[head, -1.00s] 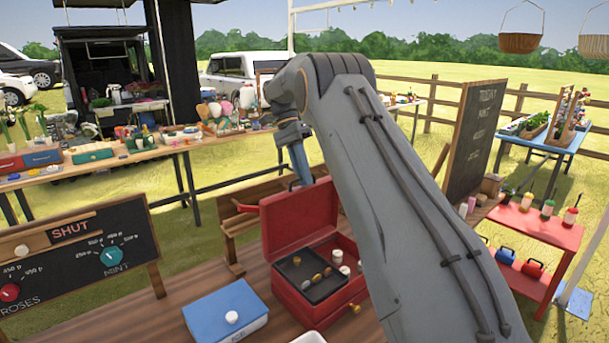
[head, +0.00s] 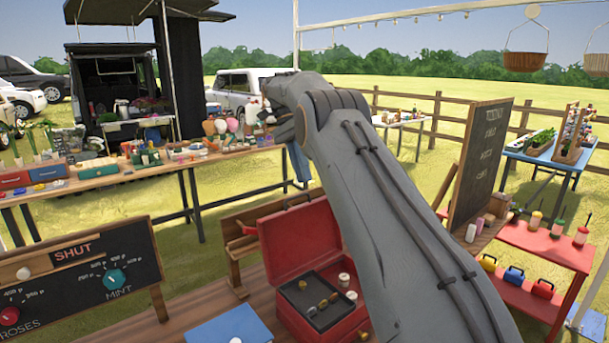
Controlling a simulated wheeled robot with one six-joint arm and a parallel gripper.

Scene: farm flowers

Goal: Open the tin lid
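A blue tin (head: 222,328) with a white knob on its lid sits on the wooden table at the bottom edge of the head view. Its lid looks shut, and its front is cut off by the frame. A red metal box (head: 286,312) stands just right of it with its red lid (head: 300,234) raised. A dark tray with small coin-like pieces and white pots shows inside. My gripper (head: 298,163) points down beyond and above the red box, apart from both. Its fingers are too small and dark to tell open from shut.
A chalkboard with dials (head: 84,277) stands at the left. A tall chalkboard (head: 480,155) and a red shelf (head: 540,245) with bottles stand at the right. A long table (head: 110,183) with many goods lies behind. My arm covers the middle right.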

